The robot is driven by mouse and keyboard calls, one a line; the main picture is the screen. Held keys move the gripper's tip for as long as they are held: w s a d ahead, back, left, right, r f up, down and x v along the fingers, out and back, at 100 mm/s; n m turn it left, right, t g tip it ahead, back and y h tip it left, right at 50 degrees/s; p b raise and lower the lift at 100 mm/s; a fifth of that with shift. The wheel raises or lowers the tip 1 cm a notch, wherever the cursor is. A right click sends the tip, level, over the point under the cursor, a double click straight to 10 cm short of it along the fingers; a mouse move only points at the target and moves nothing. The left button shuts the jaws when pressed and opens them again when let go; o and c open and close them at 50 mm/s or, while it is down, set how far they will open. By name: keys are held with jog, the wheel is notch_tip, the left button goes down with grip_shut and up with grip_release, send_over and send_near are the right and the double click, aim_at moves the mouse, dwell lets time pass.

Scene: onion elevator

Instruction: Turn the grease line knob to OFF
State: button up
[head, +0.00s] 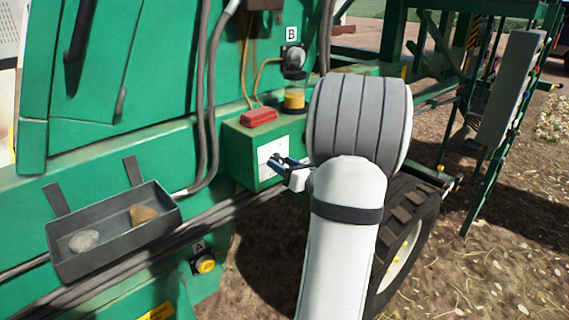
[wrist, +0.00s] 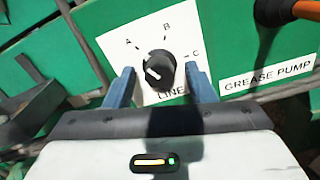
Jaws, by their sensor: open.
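The grease line knob (wrist: 158,70) is black and round, on a white plate (wrist: 112,48) marked A, B, C and LINE. A short white mark on its face lies toward the lower left. No OFF label is visible; the left finger covers part of the plate. My gripper (wrist: 158,74) is open, with one blue finger on each side of the knob. I cannot tell whether either finger touches it. In the head view my gripper (head: 280,164) is at the white plate (head: 270,152) on the green box, and the knob is hard to make out.
A GREASE PUMP label (wrist: 267,77) is right of the plate. A red block (head: 259,117) lies on top of the green box (head: 240,140). A grey tray (head: 115,240) with two stones is at the left. Button A (head: 205,264) is below; knob B (head: 294,58) is above.

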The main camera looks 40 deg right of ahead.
jog(key=c, duration=0.9)
jog(key=shift+d, duration=0.1)
jog(key=shift+c, duration=0.4)
jog(key=shift+f+b, duration=0.1)
jog(key=shift+b, duration=0.4)
jog(key=n+b, duration=1.2)
jog(key=b, duration=0.6)
jog(key=shift+b, duration=0.4)
